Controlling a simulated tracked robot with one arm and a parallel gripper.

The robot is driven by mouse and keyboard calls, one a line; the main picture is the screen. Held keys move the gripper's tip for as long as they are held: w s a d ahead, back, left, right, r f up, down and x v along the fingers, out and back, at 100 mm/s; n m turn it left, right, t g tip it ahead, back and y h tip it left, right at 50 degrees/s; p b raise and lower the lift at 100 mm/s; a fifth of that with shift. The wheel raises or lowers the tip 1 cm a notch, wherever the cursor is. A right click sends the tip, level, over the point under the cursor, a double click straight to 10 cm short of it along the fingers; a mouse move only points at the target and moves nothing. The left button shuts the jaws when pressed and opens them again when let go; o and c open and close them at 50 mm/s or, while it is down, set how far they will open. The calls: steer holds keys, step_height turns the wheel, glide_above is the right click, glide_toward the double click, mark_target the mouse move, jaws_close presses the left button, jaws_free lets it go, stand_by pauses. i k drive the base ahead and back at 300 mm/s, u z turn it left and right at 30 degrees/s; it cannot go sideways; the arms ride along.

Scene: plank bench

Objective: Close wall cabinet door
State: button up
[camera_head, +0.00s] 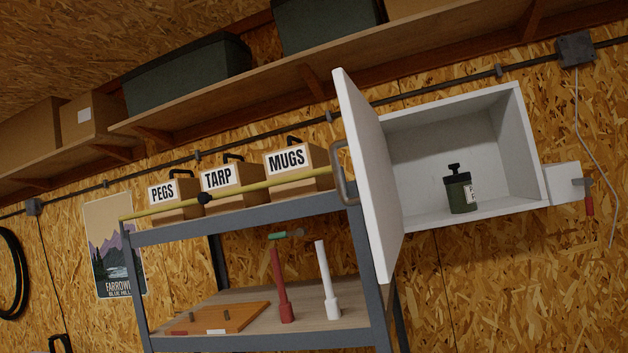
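The white wall cabinet (530,150) hangs on the chipboard wall at the right of the view. Its white door (370,180) is hinged on the left side and stands wide open, swung out toward me. A grey bar handle (346,175) sits on the door's outer face, on its left in the picture. A dark green pump bottle (460,193) stands inside on the cabinet floor. My gripper does not show in this view.
A grey metal shelf unit (240,225) stands left of the door, with boxes labelled PEGS, TARP and MUGS (290,160) on top. A long wooden shelf (330,75) runs above.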

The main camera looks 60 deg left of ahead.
mark_target(378, 199)
steer(key=k, duration=0.4)
steer(key=u, duration=1.2)
steer(key=i, duration=1.15)
steer(key=z, duration=0.2)
